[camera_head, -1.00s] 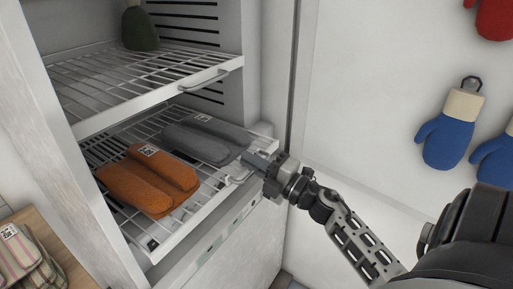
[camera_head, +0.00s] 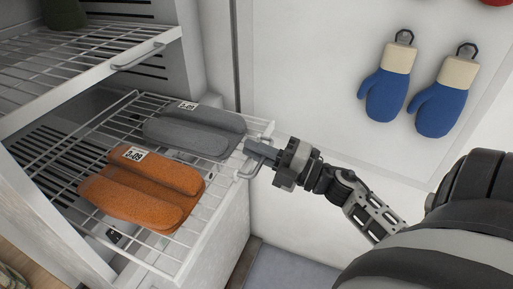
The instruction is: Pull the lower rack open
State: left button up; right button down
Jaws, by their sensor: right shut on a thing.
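The lower rack (camera_head: 214,216) is a white wire shelf that sticks out of the cabinet toward me. An orange pair of padded mitts or slippers (camera_head: 140,190) with a tag lies on it, and a grey pair (camera_head: 195,132) with a tag lies behind. A handle (camera_head: 240,174) is on the rack's front edge. My right gripper (camera_head: 262,152) is at this handle, its jaws shut on it; the fingertips partly hide the grip. My left gripper is not in view.
The upper rack (camera_head: 90,66) with its own handle (camera_head: 138,58) is above, holding a dark green item (camera_head: 64,14). Blue mitts (camera_head: 388,92) hang on the white door panel at right. Floor (camera_head: 290,268) shows below the rack.

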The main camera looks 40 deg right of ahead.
jog(key=c, duration=1.8)
grip_release()
jog(key=b+v, duration=0.3)
jog(key=v, duration=1.3)
